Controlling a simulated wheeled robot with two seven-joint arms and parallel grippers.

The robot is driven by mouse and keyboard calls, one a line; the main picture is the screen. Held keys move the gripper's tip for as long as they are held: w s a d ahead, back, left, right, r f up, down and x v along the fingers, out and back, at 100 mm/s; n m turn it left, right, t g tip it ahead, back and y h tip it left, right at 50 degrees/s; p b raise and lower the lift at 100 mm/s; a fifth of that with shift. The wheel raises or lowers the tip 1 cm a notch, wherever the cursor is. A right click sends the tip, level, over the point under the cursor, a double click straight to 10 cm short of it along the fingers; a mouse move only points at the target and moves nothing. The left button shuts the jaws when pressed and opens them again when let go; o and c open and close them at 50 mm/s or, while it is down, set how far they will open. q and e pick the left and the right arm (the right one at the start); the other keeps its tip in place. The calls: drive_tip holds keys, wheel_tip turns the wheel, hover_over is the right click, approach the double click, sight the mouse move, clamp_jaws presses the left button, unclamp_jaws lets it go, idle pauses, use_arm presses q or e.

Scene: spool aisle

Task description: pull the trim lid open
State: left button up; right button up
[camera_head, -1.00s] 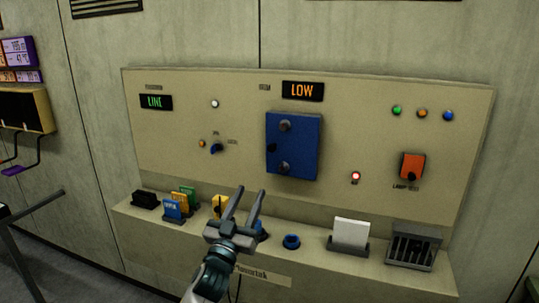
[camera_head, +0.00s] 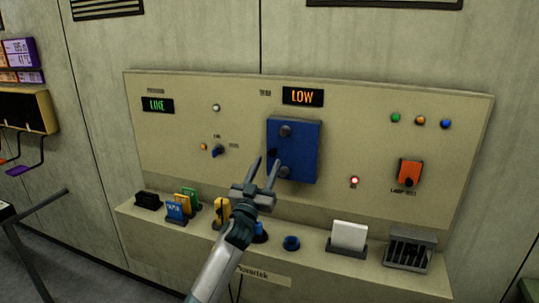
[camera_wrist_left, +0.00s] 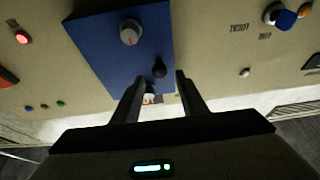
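The trim lid (camera_head: 304,150) is a blue square plate on the beige panel, below the orange LOW display. It looks closed. It carries two grey round knobs and a small dark knob (camera_wrist_left: 159,68) near one side edge. My left gripper (camera_head: 265,161) is open, with its fingers pointing at the lid's left edge. In the left wrist view, my left gripper (camera_wrist_left: 158,80) shows the dark knob just beyond and between its fingertips. I cannot tell whether they touch it. The fingers hide a little of the lid's left edge. My right gripper is not in view.
An orange lamp-test switch (camera_head: 409,172) is at right. A blue selector knob (camera_head: 217,151) is left of the lid.

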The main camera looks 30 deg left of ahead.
sight(272, 154)
use_arm(q)
drive_tip(key=shift+p+x, duration=0.35)
drive_tip(key=shift+x, duration=1.45)
clamp_jaws()
